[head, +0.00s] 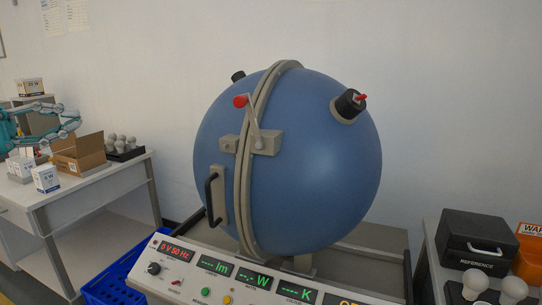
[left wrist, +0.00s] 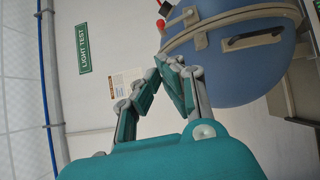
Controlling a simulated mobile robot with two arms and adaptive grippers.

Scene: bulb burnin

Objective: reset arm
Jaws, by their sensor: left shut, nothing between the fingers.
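My left gripper (head: 70,122) comes in from the left edge of the head view, above the left bench. It is teal and grey, shut and empty. In the left wrist view its fingers (left wrist: 160,68) come together with nothing between them. The wall and part of the blue sphere lie behind them. My right gripper is in neither view.
A closed blue sphere (head: 310,160) with a red-knobbed latch stands behind a control panel (head: 225,275). The left bench (head: 110,178) holds an open carton (head: 80,155), small boxes and bulbs. A blue crate (head: 110,285) is below. A black REFERENCE case (head: 478,240) is at right.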

